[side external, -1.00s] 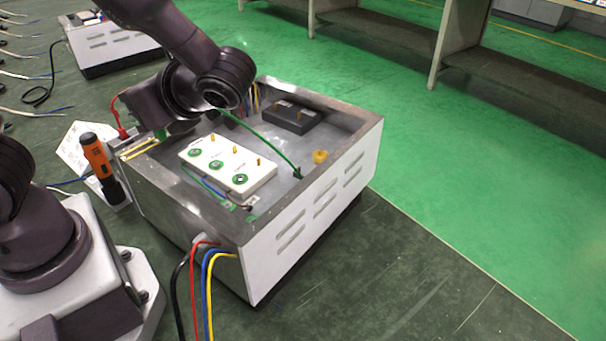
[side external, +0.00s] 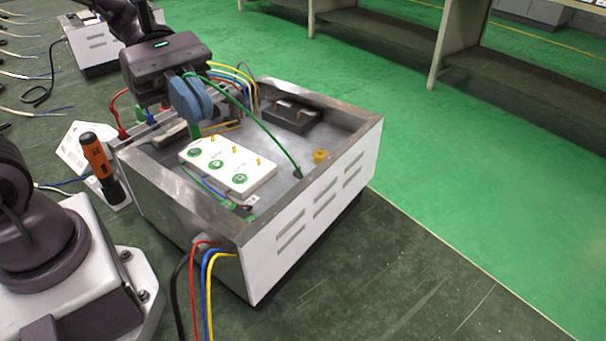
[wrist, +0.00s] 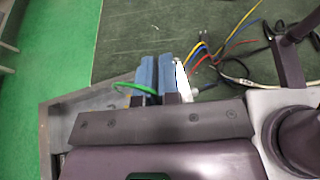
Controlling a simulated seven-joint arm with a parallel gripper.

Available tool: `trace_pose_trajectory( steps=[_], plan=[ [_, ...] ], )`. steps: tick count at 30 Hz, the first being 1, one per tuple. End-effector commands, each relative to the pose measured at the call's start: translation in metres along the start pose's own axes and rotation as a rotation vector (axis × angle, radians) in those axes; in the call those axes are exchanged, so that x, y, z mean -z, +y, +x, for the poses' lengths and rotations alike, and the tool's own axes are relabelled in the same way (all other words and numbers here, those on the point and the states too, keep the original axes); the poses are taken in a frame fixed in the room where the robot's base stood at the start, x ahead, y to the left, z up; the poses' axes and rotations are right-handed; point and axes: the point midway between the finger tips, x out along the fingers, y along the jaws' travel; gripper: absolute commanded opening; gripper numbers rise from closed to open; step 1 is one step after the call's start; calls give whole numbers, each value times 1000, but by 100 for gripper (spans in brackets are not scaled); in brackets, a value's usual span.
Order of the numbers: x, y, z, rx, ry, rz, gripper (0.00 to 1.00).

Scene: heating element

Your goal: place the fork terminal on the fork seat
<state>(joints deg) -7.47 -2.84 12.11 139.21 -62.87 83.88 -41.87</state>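My gripper (side external: 190,108), with blue fingers, is above the back left part of the open metal box, pointing down. A green wire (side external: 262,128) arcs from the box floor up to the fingers. A green piece (side external: 194,131) shows just below the fingertips, seemingly the wire's terminal end; its fork shape is hidden. In the wrist view the fingers (wrist: 157,75) are close together, with the green wire (wrist: 135,87) running between them. The white block (side external: 228,165) below has green-ringed round seats and brass posts. Which one is the fork seat I cannot tell.
The metal box (side external: 290,230) has raised walls around the block. A black block (side external: 292,117) and a brass knob (side external: 320,156) are inside. An orange-handled tool (side external: 97,155) stands at the left. Coloured wires (side external: 208,285) hang from the front wall.

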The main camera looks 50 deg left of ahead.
Motion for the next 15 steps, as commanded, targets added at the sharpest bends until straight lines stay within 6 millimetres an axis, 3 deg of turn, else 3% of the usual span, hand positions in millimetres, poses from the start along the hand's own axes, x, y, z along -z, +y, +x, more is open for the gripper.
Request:
trace_pose_trajectory(
  steps=[10,15],
  plan=[
    [-22,39,-30,-392,-2,-161,0],
    [4,38,-18,-376,0,-164,0]
  ],
)
